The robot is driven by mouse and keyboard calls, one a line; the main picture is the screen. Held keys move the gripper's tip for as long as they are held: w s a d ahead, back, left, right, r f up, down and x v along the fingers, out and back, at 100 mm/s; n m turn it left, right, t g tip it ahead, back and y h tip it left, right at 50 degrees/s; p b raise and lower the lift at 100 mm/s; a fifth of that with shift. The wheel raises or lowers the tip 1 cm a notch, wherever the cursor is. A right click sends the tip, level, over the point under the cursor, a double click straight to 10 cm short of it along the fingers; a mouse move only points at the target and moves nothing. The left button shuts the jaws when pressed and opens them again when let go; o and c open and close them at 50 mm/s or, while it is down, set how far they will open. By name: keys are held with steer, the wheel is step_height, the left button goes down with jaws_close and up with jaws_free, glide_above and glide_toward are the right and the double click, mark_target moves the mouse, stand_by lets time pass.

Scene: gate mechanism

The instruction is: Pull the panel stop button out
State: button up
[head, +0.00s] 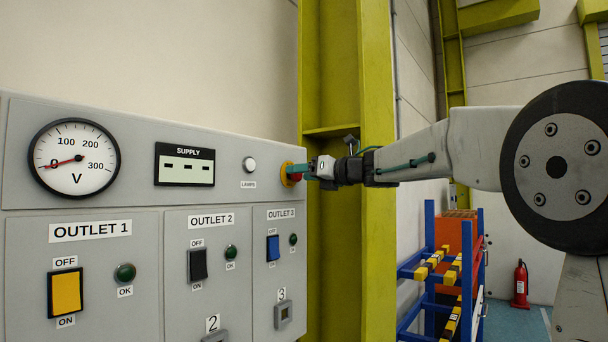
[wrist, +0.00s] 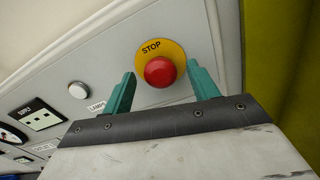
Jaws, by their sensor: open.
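The red stop button (wrist: 160,72) sits on a yellow disc marked STOP (wrist: 174,49) at the right end of the grey panel (head: 110,120). In the head view the yellow disc (head: 287,168) shows at the panel's right edge, with the button mostly hidden by my gripper (head: 303,171). In the wrist view my gripper (wrist: 164,82) is open, its two teal fingers on either side of the red button. A gap shows between each finger and the button in that view. Whether the fingertips reach past the button's head is hard to tell.
A white lamps button (head: 249,164) and a supply display (head: 185,165) lie left of the stop button. Outlet switches, such as the yellow one (head: 65,293), are below. A yellow-green steel column (head: 345,80) stands right behind the panel. A blue rack (head: 430,270) stands farther back.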

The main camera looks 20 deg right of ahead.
steer(key=shift+w, duration=0.1)
jaws_close()
steer(key=shift+v, duration=0.75)
jaws_free()
steer(key=v, duration=0.7)
steer(key=shift+s+d, duration=0.2)
steer(key=shift+s, duration=0.15)
